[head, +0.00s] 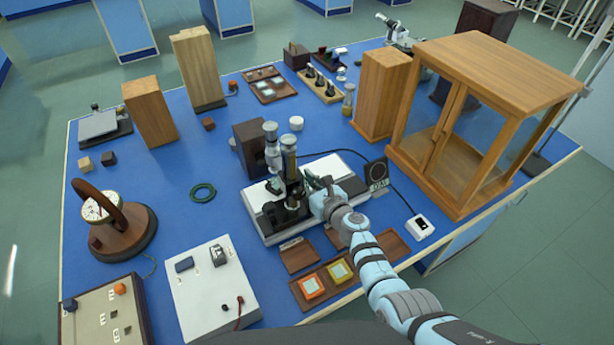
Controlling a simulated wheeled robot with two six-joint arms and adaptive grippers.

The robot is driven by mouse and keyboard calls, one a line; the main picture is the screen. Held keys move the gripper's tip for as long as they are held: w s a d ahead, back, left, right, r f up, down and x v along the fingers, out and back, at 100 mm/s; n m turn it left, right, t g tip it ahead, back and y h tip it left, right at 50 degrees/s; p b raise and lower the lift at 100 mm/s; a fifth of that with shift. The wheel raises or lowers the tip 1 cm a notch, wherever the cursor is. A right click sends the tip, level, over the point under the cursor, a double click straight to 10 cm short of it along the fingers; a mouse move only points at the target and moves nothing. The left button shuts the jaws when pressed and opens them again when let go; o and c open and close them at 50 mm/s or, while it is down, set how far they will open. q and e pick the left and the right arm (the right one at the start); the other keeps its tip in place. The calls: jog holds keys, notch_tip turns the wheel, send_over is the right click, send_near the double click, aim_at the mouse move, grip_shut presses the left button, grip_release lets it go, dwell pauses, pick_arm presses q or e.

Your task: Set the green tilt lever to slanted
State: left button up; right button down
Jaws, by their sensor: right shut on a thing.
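A dark microscope-like instrument (289,175) with two upright tubes stands on a white base plate (268,228) near the middle of the blue bench. My right gripper (313,182) reaches in from the lower right, at the right side of the instrument. It is shut on a small part there, which appears to be the green tilt lever. The fingers and wrist hide most of that part, so its angle cannot be read. A small dark green piece (275,186) also shows on the left side of the instrument. My left gripper is not in view.
A wood and glass cabinet (505,68) stands at the right. A small dark framed sign (377,173) and brown trays (299,256) are close to my right arm.

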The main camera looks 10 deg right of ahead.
jog(key=shift+r, duration=0.1)
jog(key=c, duration=2)
grip_release()
jog(key=shift+s, duration=0.15)
jog(key=v, duration=1.1)
jog(key=shift+s+d, duration=0.2)
jog(key=shift+s, duration=0.15)
